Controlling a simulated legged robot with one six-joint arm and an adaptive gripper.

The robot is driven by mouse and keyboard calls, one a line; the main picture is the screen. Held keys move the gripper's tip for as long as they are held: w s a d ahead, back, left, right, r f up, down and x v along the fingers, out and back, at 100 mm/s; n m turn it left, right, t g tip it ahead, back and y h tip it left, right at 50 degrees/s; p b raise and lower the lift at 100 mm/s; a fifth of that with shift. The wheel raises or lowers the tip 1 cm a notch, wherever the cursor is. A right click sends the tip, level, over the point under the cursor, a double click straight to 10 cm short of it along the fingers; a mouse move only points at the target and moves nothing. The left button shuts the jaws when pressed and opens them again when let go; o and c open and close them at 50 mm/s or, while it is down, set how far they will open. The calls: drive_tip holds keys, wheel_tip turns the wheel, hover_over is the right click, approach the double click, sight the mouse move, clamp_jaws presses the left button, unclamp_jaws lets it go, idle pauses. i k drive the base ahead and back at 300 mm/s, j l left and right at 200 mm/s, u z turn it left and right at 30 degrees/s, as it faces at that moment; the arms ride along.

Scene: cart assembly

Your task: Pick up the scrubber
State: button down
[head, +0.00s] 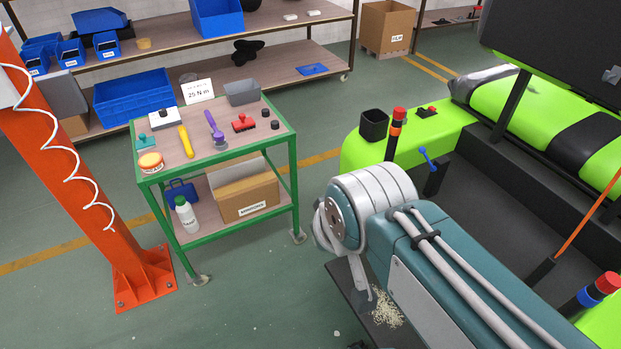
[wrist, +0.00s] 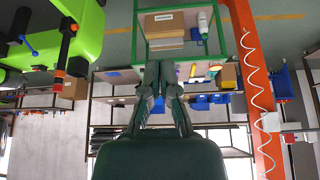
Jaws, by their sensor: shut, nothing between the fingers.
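Several hand tools lie on the top shelf of a green-framed cart (head: 290,140): a red brush-like piece (head: 243,123), a small teal handled piece (head: 147,142), a purple-handled tool (head: 212,126) and a yellow-handled tool (head: 186,141). I cannot tell for sure which one is the scrubber. My gripper (wrist: 158,68) shows in the wrist view, shut and empty. In that upside-down view its fingers overlap the cart's top edge, but it is apart from the tools.
An orange post (head: 115,220) stands left of the cart. A green and black machine (head: 360,155) is on the right, with pale granules (head: 386,308) beside my arm. The cart also bears a grey bin (head: 242,93) and a sign (head: 198,91). Floor before the cart is clear.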

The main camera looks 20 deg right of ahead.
sight(243, 122)
drive_tip(key=i+j, duration=0.1)
drive_tip(key=j, duration=0.35)
drive_tip(key=i+j+z, duration=0.1)
drive_tip(key=j, duration=0.35)
drive_tip(key=i+j+z, duration=0.1)
drive_tip(key=i, duration=0.3)
drive_tip(key=i+j+z, duration=0.1)
drive_tip(key=i+j, duration=0.2)
drive_tip(key=i+l, duration=0.15)
drive_tip(key=i, duration=0.25)
drive_tip(key=i+l+z, duration=0.1)
drive_tip(key=i, duration=0.25)
drive_tip(key=i+l, duration=0.2)
drive_tip(key=i, duration=0.2)
